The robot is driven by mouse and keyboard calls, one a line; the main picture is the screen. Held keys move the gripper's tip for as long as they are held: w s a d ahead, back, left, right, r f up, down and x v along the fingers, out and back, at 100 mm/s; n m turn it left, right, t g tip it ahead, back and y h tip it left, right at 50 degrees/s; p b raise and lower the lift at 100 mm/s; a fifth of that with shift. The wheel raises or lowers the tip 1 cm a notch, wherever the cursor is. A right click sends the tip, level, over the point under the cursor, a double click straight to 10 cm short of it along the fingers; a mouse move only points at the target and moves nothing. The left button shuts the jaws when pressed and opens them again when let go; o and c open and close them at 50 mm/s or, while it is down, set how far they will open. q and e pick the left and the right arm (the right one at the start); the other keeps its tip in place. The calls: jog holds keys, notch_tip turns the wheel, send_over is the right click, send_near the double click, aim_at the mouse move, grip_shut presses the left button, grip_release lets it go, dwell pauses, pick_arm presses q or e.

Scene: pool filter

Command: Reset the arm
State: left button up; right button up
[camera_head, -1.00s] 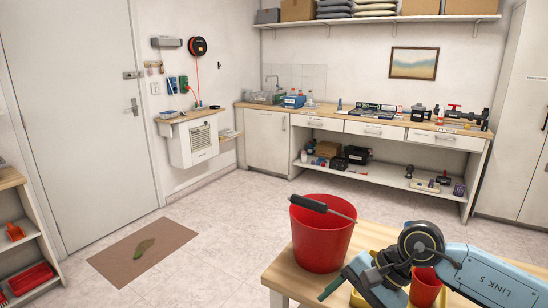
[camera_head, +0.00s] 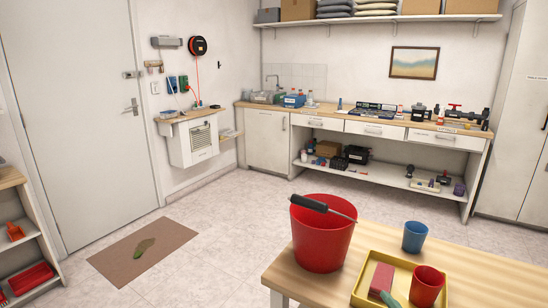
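Neither of my arms nor grippers shows in the head view now. On the wooden table (camera_head: 285,276) at the lower right stands a large red bucket (camera_head: 322,243). A dark-handled tool with a thin metal shaft (camera_head: 312,203) lies across its rim. A yellow tray (camera_head: 368,281) holds a red cup (camera_head: 426,287), a pinkish-red block (camera_head: 381,278) and a green item (camera_head: 390,299), partly cut off by the picture's lower edge. A blue cup (camera_head: 415,236) stands upright on the table behind the tray.
A long workbench (camera_head: 385,127) with tools runs along the back wall. A shelf unit (camera_head: 20,230) stands at the left. The floor between is clear.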

jog(key=s+d+f+m+g, duration=0.2)
jog(key=s+f+m+g, duration=0.4)
jog(key=s, duration=0.4)
jog(key=s+d+f+m+g, duration=0.1)
jog(key=s+f+m+g, duration=0.35)
jog(key=s+f, duration=0.45)
jog(key=s+f+g+p, duration=0.2)
jog(key=s+f+p, duration=0.2)
jog(key=f+p, duration=0.8)
pick_arm(q)
jog(key=d+r+h+p, duration=0.1)
jog(key=d+r+p, duration=0.3)
jog(key=r, duration=1.2)
jog(key=d, duration=0.2)
jog(key=shift+d+n, duration=0.3)
jog(key=shift+d, duration=0.1)
pick_arm(e)
jog(key=s+d+f+g, duration=0.1)
jog(key=s+d+f, duration=0.2)
jog(key=s+f, duration=0.7)
jog(key=s+n, duration=0.1)
jog(key=s, duration=0.4)
jog(key=shift+s+f+h, duration=0.2)
jog(key=shift+h, duration=0.1)
pick_arm(q)
jog(key=shift+s, duration=0.1)
pick_arm(e)
jog(key=shift+g, duration=0.25)
